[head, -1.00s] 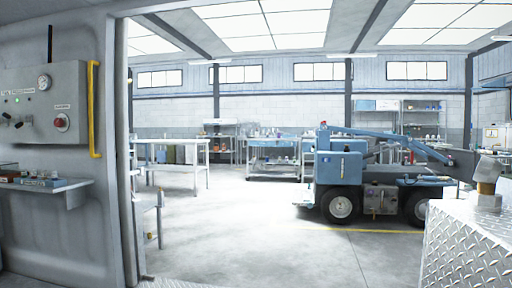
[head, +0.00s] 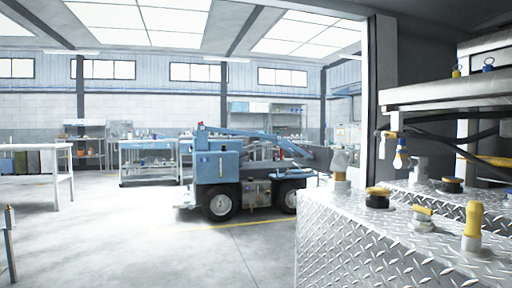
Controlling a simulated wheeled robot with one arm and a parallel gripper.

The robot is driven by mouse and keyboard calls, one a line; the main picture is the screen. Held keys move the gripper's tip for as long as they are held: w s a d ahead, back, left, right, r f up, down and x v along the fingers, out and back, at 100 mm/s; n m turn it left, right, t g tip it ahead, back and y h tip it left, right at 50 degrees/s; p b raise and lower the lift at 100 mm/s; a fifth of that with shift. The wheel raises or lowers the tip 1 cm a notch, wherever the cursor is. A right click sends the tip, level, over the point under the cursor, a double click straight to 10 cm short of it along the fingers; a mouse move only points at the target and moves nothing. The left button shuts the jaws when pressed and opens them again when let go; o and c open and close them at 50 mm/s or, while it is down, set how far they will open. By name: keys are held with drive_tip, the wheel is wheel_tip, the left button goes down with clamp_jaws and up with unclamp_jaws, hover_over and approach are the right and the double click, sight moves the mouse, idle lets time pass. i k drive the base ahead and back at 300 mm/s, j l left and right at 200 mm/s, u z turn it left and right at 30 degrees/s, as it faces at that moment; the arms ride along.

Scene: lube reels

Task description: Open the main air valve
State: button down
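Several fittings stand on a silver diamond-plate box at the right in the head view. One is an upright yellow-topped fitting (head: 473,225) near the front right. A small fitting with a flat yellow lever (head: 423,212) is to its left. A round black and yellow cap (head: 377,198) and a pale knobbed fitting (head: 340,165) stand nearer the box's left edge. I cannot tell which of these, if any, is the main air valve. My gripper is not in view.
The diamond-plate box (head: 350,240) fills the lower right. A grey metal frame with dark hoses (head: 440,128) stands behind it. A blue vehicle (head: 225,168) is parked mid-floor, with workbenches (head: 148,160) behind. The concrete floor (head: 130,235) at the left is open.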

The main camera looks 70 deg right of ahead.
sight(382, 146)
drive_tip(key=z, duration=3.25)
